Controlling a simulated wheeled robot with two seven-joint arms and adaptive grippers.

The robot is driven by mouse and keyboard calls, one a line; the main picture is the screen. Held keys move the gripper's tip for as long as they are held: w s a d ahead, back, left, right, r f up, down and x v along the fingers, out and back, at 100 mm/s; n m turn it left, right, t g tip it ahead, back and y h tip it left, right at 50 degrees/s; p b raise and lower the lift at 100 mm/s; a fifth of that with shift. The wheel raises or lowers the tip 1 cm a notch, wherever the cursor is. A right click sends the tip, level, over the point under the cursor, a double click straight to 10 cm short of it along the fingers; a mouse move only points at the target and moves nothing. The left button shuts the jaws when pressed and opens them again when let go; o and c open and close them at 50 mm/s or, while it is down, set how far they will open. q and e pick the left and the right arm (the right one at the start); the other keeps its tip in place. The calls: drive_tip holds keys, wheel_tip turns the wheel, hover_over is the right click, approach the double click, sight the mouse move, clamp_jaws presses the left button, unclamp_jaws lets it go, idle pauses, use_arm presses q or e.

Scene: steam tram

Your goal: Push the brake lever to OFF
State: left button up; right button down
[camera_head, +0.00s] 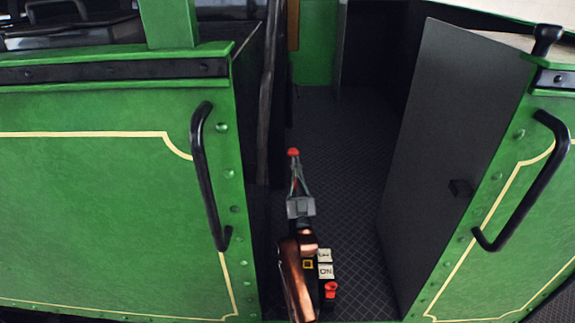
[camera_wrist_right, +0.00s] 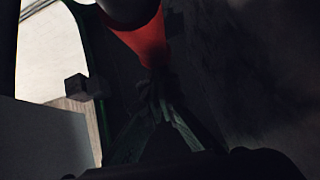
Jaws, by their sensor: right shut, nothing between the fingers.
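A red knob-like tip (camera_head: 293,152), which I take for the brake lever's top, shows just past my right gripper's fingertips in the head view. The lever's lower part is hidden. My left gripper is not in view.
Small white plates (camera_head: 325,270), one lettered ON upside down, sit by a red-and-black piece (camera_head: 330,290). Green panels with black handrails (camera_head: 207,175) (camera_head: 530,180) flank the doorway. A grey door panel (camera_head: 440,140) stands at right. The patterned floor (camera_head: 350,170) is clear.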

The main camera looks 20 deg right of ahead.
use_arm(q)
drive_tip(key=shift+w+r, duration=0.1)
use_arm(e)
drive_tip(key=shift+w+d+r, duration=0.2)
drive_tip(key=shift+r, duration=0.1)
drive_tip(key=shift+s+f, duration=0.1)
drive_tip(key=shift+f, duration=0.05)
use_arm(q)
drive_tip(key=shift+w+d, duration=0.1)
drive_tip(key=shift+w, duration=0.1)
use_arm(e)
drive_tip(key=v, duration=0.8)
drive_tip(key=shift+a, duration=0.2)
